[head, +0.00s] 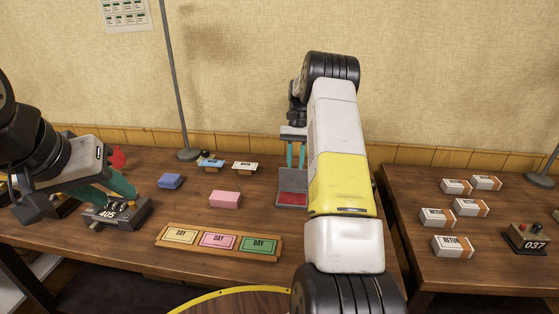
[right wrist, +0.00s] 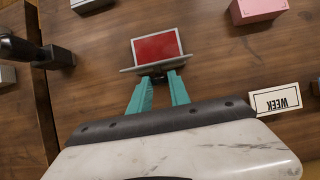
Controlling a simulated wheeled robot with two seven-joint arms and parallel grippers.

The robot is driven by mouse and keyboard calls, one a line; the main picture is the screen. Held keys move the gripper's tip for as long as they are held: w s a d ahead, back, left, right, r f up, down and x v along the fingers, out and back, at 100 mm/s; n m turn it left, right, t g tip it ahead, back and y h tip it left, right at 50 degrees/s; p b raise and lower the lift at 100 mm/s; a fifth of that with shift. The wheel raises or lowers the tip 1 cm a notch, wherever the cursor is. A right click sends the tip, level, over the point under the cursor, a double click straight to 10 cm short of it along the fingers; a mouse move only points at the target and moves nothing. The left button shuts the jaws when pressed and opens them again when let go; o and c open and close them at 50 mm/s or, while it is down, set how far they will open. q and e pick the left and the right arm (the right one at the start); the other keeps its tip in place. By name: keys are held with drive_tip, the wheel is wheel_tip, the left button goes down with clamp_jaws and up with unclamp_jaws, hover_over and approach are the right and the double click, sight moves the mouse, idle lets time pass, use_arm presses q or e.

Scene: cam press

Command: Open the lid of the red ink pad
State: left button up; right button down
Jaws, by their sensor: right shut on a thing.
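The red ink pad (head: 292,199) lies on the table in front of my right arm, its red surface uncovered. Its grey lid (head: 286,181) stands raised at the pad's far side. In the right wrist view the red pad (right wrist: 157,48) is fully in sight, and the lid (right wrist: 130,69) shows nearly edge-on. My right gripper (head: 295,157) is shut on the lid at a small dark part between its teal fingertips, seen in the right wrist view (right wrist: 158,80). My left gripper (head: 120,187) hangs by a dark device marked 405 (head: 115,214); its finger gap is unclear.
A pink block (head: 225,199), a blue block (head: 171,181) and two small labelled pieces, one blue-topped (head: 211,163), one white (head: 245,166), lie left of the pad. A wooden tray (head: 163,242) holds DAY cards. White-orange boxes (head: 437,218) and a 037 device (head: 527,239) occupy the right table.

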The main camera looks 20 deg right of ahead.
sight(294, 171)
drive_tip(key=shift+w+d+f+g+y, duration=0.2)
drive_tip(key=shift+w+f+g+y, duration=0.2)
drive_tip(key=shift+g, duration=0.3)
drive_tip(key=shift+w, duration=0.1)
drive_tip(key=c, duration=1.2)
unclamp_jaws()
drive_tip(key=shift+c, duration=0.2)
drive_tip(key=shift+r, duration=0.1)
wheel_tip(294, 171, up, 4)
drive_tip(key=shift+f, duration=0.15)
drive_tip(key=s+a, duration=0.3)
drive_tip(key=s, duration=0.4)
drive_tip(key=s+a+r, duration=0.1)
drive_tip(key=s+a, duration=0.3)
drive_tip(key=s, duration=0.3)
drive_tip(key=shift+s, duration=0.25)
